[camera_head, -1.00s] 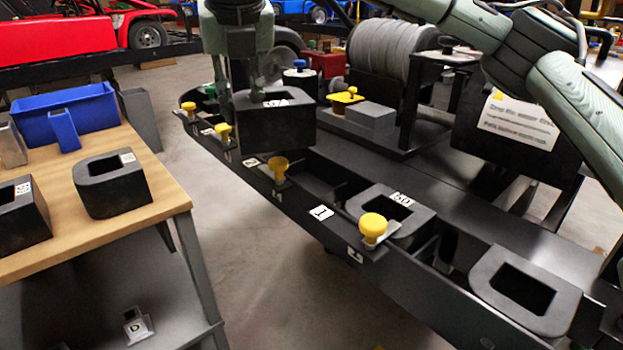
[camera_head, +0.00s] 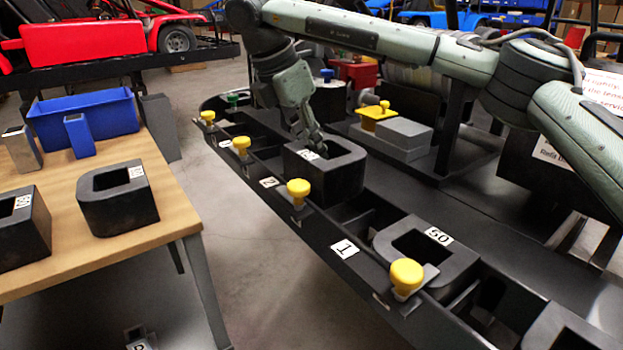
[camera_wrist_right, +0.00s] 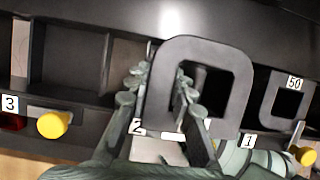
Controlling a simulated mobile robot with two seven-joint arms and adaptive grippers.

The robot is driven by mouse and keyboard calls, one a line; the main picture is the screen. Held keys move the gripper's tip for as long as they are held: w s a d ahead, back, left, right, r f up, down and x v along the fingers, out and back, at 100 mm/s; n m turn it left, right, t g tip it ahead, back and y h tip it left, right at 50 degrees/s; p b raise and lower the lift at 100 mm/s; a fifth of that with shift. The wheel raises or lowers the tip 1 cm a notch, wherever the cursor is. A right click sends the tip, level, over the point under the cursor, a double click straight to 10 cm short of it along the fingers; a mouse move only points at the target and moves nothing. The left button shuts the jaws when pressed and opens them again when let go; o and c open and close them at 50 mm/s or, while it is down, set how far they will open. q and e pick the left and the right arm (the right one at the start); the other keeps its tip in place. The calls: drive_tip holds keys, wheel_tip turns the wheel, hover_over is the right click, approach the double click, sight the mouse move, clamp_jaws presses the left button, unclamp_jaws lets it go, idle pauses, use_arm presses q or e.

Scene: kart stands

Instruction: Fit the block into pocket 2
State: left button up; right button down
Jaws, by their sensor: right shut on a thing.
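The block (camera_head: 345,178) is a black, hollow piece with a rounded end and a large opening. My right gripper (camera_head: 312,146) is shut on one wall of it, with one finger inside the opening and one outside, as the right wrist view (camera_wrist_right: 158,85) shows. The block is upright over the black rail beside the "2" label (camera_head: 269,182), between yellow knobs. In the wrist view the block (camera_wrist_right: 235,75) hides the pocket beneath it. I cannot tell how deep it sits, or whether it touches the rail. My left gripper is not in view.
A similar block marked 50 (camera_head: 462,262) sits in the rail by label 1 (camera_head: 345,249). Yellow knobs (camera_head: 298,190) line the front edge. An empty pocket (camera_wrist_right: 75,60) lies by label 3. A wooden table (camera_head: 150,222) with more blocks and a blue bin (camera_head: 85,118) stands left.

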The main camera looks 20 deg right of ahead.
drive_tip(key=shift+f, duration=1.5)
wheel_tip(320, 180, down, 2)
drive_tip(key=shift+f, duration=0.2)
drive_tip(key=shift+f+p, duration=0.3)
drive_tip(key=shift+f, duration=0.05)
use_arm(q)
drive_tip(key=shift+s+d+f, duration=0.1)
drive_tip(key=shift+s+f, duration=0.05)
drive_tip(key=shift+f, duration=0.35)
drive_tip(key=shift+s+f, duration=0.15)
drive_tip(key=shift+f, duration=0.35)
use_arm(e)
drive_tip(key=shift+f, duration=0.1)
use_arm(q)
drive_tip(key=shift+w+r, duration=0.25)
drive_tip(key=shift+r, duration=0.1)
use_arm(e)
drive_tip(key=c, duration=1.3)
unclamp_jaws()
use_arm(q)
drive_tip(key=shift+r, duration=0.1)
